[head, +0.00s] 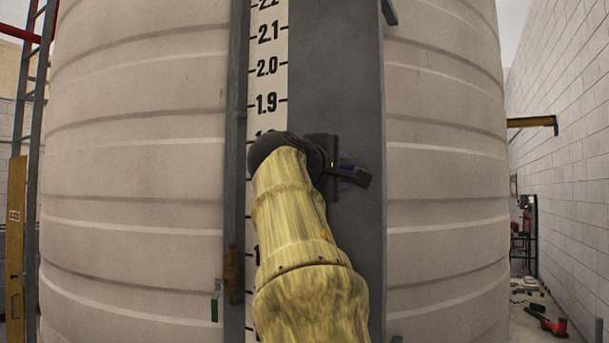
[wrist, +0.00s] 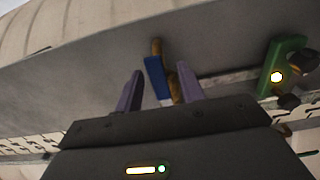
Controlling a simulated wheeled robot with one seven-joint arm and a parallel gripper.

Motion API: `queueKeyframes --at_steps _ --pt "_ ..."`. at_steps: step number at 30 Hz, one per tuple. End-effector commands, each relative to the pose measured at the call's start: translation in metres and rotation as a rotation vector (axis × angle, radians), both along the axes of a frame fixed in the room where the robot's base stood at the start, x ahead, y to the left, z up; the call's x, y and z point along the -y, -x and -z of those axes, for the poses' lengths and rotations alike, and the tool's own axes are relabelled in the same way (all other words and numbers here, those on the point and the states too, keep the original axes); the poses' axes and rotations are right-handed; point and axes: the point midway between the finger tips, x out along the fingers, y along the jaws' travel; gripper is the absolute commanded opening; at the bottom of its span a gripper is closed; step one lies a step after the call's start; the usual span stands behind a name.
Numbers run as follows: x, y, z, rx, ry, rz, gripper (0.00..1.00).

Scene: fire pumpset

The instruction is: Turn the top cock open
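The cock between my fingers has a blue handle (wrist: 154,78) and a brass-coloured body (wrist: 157,48) in the wrist view. My gripper (wrist: 159,78) is open, with one finger on each side of the handle and visible gaps between. In the head view my gripper (head: 357,177) is in front of the dark panel on the tank, right of the scale. A bit of blue (head: 346,167) shows there; the rest of that cock is hidden. A lower brass cock (head: 232,272) with a green handle (head: 215,304) is on the left rail.
The large pale tank (head: 445,150) fills most of the head view, with a numbered scale (head: 267,65) up its front. A green part (wrist: 285,65) sits at the right of the wrist view. A ladder (head: 35,110) stands left; a yellow bracket (head: 532,122) juts out right.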

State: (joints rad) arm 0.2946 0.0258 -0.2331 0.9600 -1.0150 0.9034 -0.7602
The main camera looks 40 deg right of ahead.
Motion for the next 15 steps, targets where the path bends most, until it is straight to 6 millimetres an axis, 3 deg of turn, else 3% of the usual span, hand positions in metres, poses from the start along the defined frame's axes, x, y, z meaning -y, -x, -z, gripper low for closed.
queueKeyframes --at_steps 15 --pt "-0.101 0.029 0.003 0.001 0.000 -0.007 0.39"
